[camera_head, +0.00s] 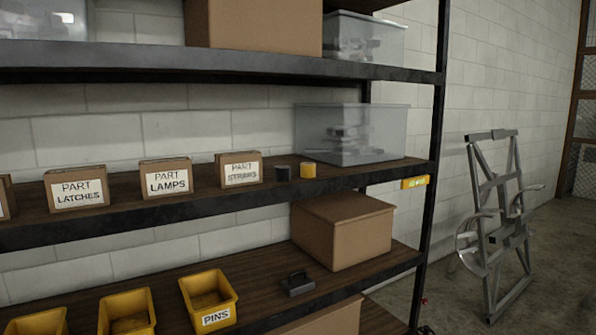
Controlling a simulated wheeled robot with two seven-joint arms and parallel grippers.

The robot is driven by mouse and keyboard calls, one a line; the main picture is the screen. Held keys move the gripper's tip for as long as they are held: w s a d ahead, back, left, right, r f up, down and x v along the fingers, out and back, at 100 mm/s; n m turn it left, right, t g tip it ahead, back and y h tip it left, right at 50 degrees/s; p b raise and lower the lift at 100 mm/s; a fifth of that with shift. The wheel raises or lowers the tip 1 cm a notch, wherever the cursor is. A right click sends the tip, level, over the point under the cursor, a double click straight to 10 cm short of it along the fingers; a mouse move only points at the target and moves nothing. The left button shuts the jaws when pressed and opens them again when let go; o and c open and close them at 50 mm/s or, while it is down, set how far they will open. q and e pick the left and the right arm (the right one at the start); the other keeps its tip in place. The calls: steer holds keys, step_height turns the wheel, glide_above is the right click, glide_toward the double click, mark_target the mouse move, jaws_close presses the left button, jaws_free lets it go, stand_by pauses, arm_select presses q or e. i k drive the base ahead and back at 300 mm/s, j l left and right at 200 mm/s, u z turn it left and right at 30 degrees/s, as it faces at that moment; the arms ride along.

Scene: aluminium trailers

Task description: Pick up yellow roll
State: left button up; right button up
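The yellow roll (307,171) stands upright on the middle shelf (345,176), close to its front edge. A black roll (283,173) stands just to its left, with a small gap or almost touching. A clear plastic bin (385,135) is behind the yellow roll and to its right. Neither of my grippers shows in the head view.
Cardboard boxes labelled straps (222,170), lamps (166,180) and latches (76,189) line the shelf to the left. A black upright post (432,150) bounds the right. The lower shelf holds yellow bins (208,297) and a cardboard box (342,230). A metal frame (497,220) stands right.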

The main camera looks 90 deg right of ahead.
mark_target(307, 169)
steer(key=z, duration=2.85)
steer(key=i+l+u, duration=0.2)
steer(key=i+l, duration=0.35)
steer(key=l, duration=0.1)
